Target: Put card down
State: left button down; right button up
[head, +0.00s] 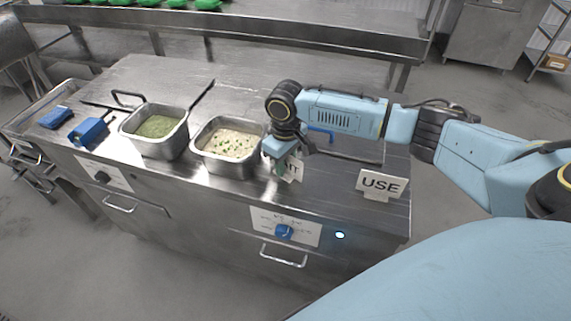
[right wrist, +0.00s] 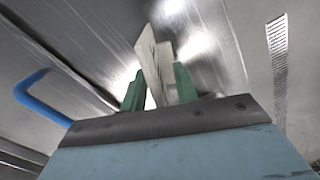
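My right gripper (right wrist: 158,86) has its green fingers closed on a white card (right wrist: 150,58), with one finger on each side of it. In the head view this card (head: 292,171) is at the front of the steel counter, just right of the rice pan. The gripper hides part of its lettering, and only the end of the word, with a "T", can be read. I cannot tell whether its lower edge touches the counter. A second white card (head: 381,184) reading "USE" stands upright at the counter's front right. My left gripper is out of view.
A steel pan of rice with green bits (head: 231,145) and a pan of green food (head: 158,127) sit left of the card. Blue items (head: 90,131) lie at the far left. A blue handle (head: 320,132) shows behind my right arm. Counter is clear between the cards.

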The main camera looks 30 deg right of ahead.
dwell(0.3)
grip_shut()
dwell(0.3)
